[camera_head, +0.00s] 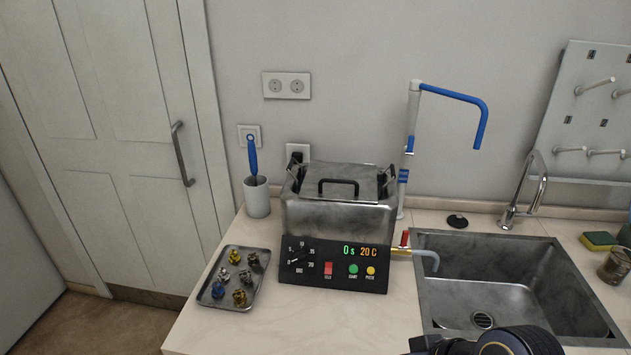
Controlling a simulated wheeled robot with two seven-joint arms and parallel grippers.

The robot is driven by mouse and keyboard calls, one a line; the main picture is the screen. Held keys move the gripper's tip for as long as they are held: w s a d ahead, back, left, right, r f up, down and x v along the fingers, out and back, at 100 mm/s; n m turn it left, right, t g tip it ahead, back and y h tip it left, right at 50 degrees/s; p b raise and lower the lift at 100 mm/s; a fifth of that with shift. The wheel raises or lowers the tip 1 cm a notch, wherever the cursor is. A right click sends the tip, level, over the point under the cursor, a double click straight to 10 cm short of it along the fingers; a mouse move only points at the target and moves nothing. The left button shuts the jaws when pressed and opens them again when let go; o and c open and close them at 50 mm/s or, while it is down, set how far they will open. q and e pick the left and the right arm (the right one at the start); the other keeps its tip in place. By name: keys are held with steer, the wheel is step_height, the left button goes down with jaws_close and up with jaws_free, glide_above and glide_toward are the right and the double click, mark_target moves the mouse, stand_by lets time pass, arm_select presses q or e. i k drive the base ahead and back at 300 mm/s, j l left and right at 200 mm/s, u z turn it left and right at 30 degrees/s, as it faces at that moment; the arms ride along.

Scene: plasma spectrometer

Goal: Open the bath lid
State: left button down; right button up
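The bath is a steel tank (340,218) on the counter, with a black control panel (333,268) at its front. Its steel lid (345,172) lies flat over the top and looks closed. A black bar handle (338,182) stands on the lid near its front edge. Dark carrying handles show at the tank's left and right sides. A dark part of my arm shows at the bottom edge, right of centre, well in front of the bath and apart from it. No fingers of either gripper show.
A metal tray (217,303) with several small parts is left of the bath, below a grey cup (257,198) holding a blue-handled tool. A white-and-blue stand (411,130) rises behind right. A brass tap (403,249) sticks out toward the sink (480,285).

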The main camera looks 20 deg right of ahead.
mark_target(349, 183)
steer(key=i+j+z, duration=0.25)
steer(key=z, duration=0.2)
steer(key=i+j+z, duration=0.15)
steer(key=j+z, duration=0.3)
steer(key=l+z, duration=0.1)
steer(key=z, duration=0.6)
